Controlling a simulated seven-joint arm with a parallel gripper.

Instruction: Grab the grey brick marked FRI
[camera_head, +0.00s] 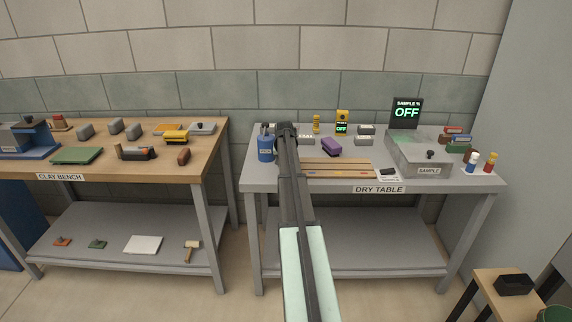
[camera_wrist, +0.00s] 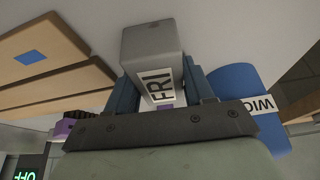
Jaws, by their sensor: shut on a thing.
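The grey brick marked FRI (camera_wrist: 150,45) sits between the two blue fingers of my gripper (camera_wrist: 160,88) in the wrist view. Its white label faces the camera, with dark letters reading FRI. My gripper is shut on the brick, a finger on either side. In the head view my gripper end (camera_head: 286,130) is over the left part of the dry table (camera_head: 262,182), and my arm hides the held brick there. I cannot tell whether the brick touches the table top.
A blue labelled container (camera_head: 265,150) stands close to the left of my gripper; it also shows in the wrist view (camera_wrist: 235,85). Wooden slats (camera_head: 335,162) and a purple object (camera_head: 331,146) lie to the right. A grey SAMPLE box (camera_head: 428,171) stands further right.

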